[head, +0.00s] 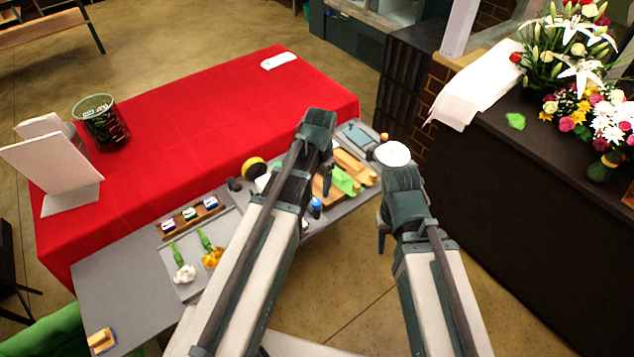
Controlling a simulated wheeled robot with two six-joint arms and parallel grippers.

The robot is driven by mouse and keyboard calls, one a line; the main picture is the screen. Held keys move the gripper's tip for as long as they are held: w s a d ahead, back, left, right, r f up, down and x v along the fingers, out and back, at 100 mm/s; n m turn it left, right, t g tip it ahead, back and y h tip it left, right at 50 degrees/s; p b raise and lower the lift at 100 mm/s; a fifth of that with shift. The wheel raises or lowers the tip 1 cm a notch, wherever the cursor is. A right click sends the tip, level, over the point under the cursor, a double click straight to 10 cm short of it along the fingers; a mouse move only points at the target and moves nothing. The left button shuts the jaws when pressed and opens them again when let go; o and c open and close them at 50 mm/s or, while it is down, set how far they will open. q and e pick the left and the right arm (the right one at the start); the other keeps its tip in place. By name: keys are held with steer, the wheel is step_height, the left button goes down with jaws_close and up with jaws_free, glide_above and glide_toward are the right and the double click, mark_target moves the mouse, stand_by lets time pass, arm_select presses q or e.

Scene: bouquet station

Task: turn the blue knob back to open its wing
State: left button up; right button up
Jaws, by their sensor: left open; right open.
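A small blue knob-like piece (316,207) shows just right of my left forearm, at the front of the grey work surface. Beside and behind it is a wooden fixture (352,164) with a green piece (345,181) on it. I cannot tell how its wings stand, as my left arm hides part of it. My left gripper (327,180) points down over the fixture, close to the blue piece; contact cannot be made out. My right gripper (382,234) hangs right of the fixture, past the grey surface's edge, apart from it. Both are open and no held object shows.
A grey tray (183,291) holds white and orange flowers at left. A wooden rack (187,216) with small spools, a yellow-black roll (254,167) and a white round object (392,154) stand nearby. The red table (200,120) behind is mostly clear.

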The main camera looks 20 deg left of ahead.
arm_select(q)
step_height(320, 180, up, 6)
steer(key=p, duration=0.4)
steer(key=shift+d+f+p, duration=0.1)
steer(key=shift+p, duration=0.2)
steer(key=s+d+f+n+b, duration=0.1)
steer(key=s+d+f+b, duration=0.3)
steer(key=s, duration=0.3)
steer(key=s+d+f+n+b, duration=0.1)
steer(key=s+d+f+b, duration=0.2)
steer(key=s+d, duration=0.3)
steer(key=shift+s+f+y+b, duration=0.35)
steer(key=shift+s+y+b, duration=0.05)
steer(key=shift+s, duration=0.15)
steer(key=shift+d, duration=0.1)
stand_by(0.7)
